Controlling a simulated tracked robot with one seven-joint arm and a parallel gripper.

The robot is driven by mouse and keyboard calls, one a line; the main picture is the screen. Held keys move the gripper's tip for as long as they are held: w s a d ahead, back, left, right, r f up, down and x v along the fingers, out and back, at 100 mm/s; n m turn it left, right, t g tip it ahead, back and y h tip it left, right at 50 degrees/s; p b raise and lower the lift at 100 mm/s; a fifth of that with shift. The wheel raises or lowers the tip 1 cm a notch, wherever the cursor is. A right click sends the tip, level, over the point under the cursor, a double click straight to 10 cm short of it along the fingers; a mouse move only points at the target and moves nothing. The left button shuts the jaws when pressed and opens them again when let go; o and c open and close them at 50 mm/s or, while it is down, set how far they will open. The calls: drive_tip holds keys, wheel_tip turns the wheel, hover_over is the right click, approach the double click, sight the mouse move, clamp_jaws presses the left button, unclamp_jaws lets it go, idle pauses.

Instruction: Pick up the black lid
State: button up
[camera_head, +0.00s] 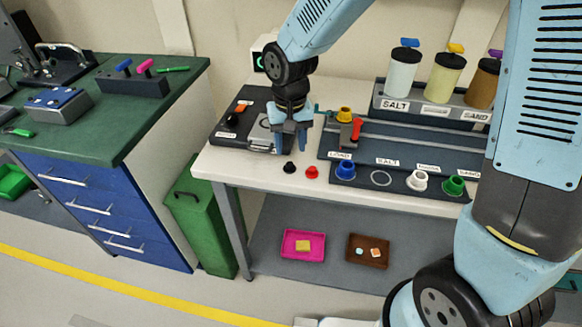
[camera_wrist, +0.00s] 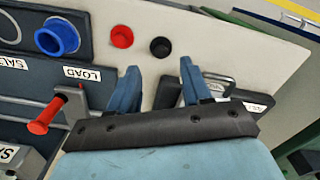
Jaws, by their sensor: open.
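The black lid (camera_head: 289,167) is a small round piece on the white table near its front edge, just left of the red lid (camera_head: 312,172). In the wrist view the black lid (camera_wrist: 160,47) lies beyond my fingertips, roughly between their lines, with the red lid (camera_wrist: 121,37) to its left. My gripper (camera_head: 291,149) is above the table, behind the black lid in the head view, pointing down. In the wrist view my gripper (camera_wrist: 160,72) has its two blue fingers apart with nothing between them.
A dark panel with a blue cup (camera_head: 345,170), a white cup (camera_head: 417,180) and a green cup (camera_head: 454,185) stands to the right. A dark case with a metal handle (camera_wrist: 222,83) lies close to my gripper. The table's front edge is near the lids.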

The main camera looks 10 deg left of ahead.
sight(289, 163)
drive_tip(key=shift+f, duration=3)
drive_tip(key=shift+a, duration=0.1)
drive_tip(key=c, duration=0.8)
drive_tip(key=shift+r, duration=0.15)
drive_tip(key=shift+r, duration=0.35)
wheel_tip(289, 163, up, 2)
drive_tip(key=shift+r, duration=0.25)
drive_tip(key=s+d+r, duration=0.1)
drive_tip(key=s+r, duration=0.8)
drive_tip(key=s, duration=0.5)
drive_tip(key=shift+d+r, duration=0.25)
drive_tip(key=shift+d, duration=0.05)
